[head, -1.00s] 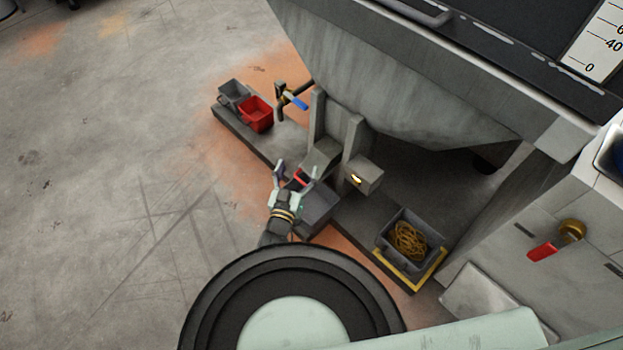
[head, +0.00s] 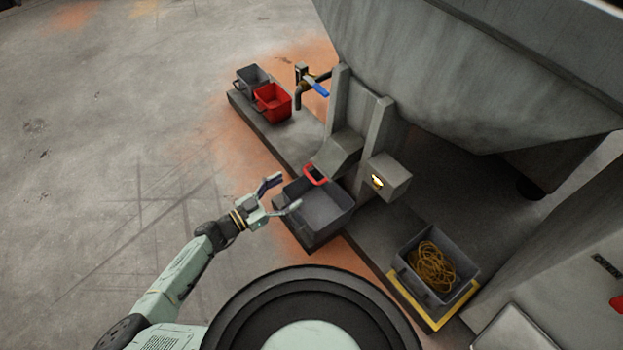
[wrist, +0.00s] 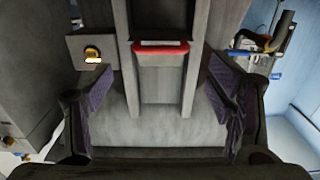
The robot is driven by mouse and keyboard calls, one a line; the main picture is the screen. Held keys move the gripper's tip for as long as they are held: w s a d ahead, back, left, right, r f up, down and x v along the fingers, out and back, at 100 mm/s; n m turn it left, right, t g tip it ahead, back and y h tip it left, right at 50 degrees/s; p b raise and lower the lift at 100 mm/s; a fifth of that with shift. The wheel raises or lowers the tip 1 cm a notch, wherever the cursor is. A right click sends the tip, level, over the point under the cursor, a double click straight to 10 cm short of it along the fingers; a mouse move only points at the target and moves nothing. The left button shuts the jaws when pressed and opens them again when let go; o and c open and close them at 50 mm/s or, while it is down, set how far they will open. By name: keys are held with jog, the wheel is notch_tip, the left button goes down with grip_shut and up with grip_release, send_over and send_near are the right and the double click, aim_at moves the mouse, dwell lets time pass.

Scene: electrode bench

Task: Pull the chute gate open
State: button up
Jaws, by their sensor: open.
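The chute gate's red handle (head: 315,176) is at the lower mouth of the grey sloping chute (head: 338,150), between two upright posts. In the wrist view the red handle (wrist: 160,48) is a horizontal bar above a flat grey plate (wrist: 161,82), centred between my fingers and beyond them. My gripper (head: 287,195) is open and empty, to the left of the handle and apart from it, by the near edge of the grey bin (head: 345,213). Both dark finger pads show in the wrist view (wrist: 158,100). I cannot tell how far the gate stands open.
A box with a lit yellow lamp (head: 391,176) is right of the chute. A blue-handled valve (head: 318,87) is behind it. Red (head: 272,103) and grey (head: 252,78) bins stand at the back. A bin of yellow cord (head: 434,268) is lower right. Open floor lies left.

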aim_at(311, 177)
jog(key=x, duration=0.8)
jog(key=shift+w+d, duration=0.2)
jog(key=shift+d, duration=0.05)
jog(key=shift+c, duration=0.4)
jog(key=c, duration=1.3)
jog(key=shift+s, duration=0.1)
jog(key=shift+c, duration=0.2)
